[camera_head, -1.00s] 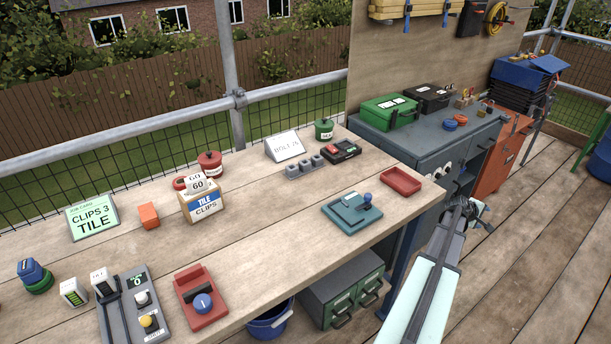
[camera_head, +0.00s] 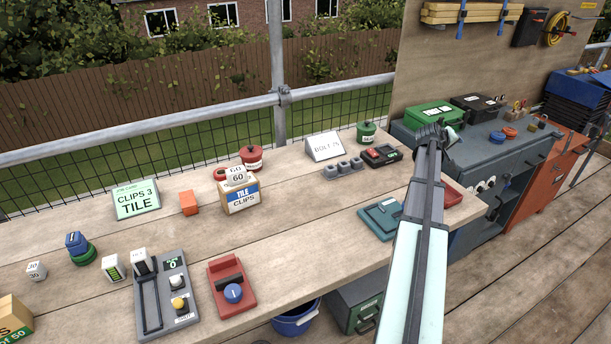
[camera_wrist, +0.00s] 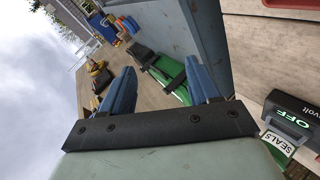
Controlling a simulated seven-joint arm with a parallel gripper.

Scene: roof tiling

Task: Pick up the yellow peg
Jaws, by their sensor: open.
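I cannot make out a clear yellow peg in either view. A small yellow knob (camera_head: 178,303) stands on the grey control panel (camera_head: 150,312) at the lower left of the head view. A small holder with thin, light-coloured upright items (camera_head: 517,106) sits on the grey cabinet, too small to tell apart. My gripper (camera_head: 437,130) is raised over the right end of the bench, by the cabinet. In the wrist view its two blue fingers (camera_wrist: 160,68) are spread apart, with nothing between them; a green box lies beyond. My arm hides part of the bench's right end.
The green box (camera_head: 433,115) and a black case (camera_head: 478,105) stand on the cabinet (camera_head: 480,148), with red and blue rings. The bench's middle (camera_head: 300,230) is largely clear.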

